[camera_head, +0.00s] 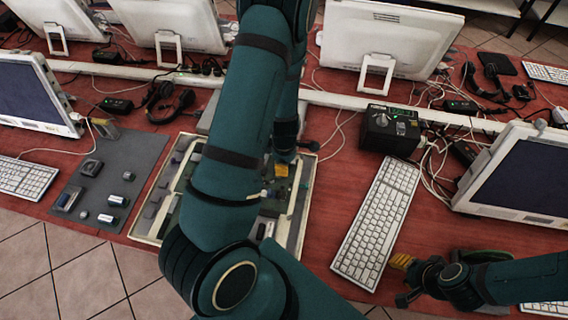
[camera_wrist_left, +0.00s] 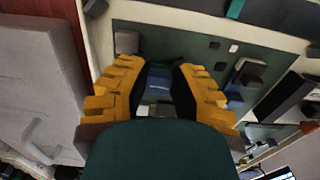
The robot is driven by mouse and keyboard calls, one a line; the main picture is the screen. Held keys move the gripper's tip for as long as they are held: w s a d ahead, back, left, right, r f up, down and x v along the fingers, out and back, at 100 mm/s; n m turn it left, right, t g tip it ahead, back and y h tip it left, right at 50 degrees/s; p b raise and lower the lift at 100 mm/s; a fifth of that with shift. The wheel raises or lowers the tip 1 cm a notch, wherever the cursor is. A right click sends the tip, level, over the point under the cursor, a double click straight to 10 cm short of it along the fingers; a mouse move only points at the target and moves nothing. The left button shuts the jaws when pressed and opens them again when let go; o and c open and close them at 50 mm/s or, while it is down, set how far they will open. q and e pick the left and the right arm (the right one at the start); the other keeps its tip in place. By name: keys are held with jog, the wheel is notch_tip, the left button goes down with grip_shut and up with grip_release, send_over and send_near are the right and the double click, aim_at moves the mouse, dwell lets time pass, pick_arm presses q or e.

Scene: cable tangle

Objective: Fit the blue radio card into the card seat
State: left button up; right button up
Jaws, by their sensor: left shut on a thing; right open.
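The open case (camera_head: 297,226) with a green circuit board lies at the centre of the table, partly hidden behind my arm. My left gripper (camera_head: 281,170) is low over the case. In the left wrist view its yellow fingers (camera_wrist_left: 158,88) are shut on the blue radio card (camera_wrist_left: 160,78), a small blue piece between them above the green board (camera_wrist_left: 205,52). I cannot pick out the card seat, nor tell whether the card touches the board. My right gripper (camera_head: 403,281) is open and empty at the front right, beside the white keyboard.
A grey mat (camera_head: 133,158) with several small parts lies left of the case. A white keyboard (camera_head: 378,222) and a black box (camera_head: 391,128) stand to its right. Monitors (camera_head: 385,40), cables and headsets (camera_head: 172,105) crowd the back and sides.

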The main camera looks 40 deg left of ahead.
pick_arm(q)
jog(key=shift+f, duration=0.1)
grip_shut()
jog(key=shift+f, duration=0.15)
jog(key=shift+s+d+f+b, duration=0.15)
jog(key=shift+s+b, duration=0.1)
jog(key=shift+b, duration=0.05)
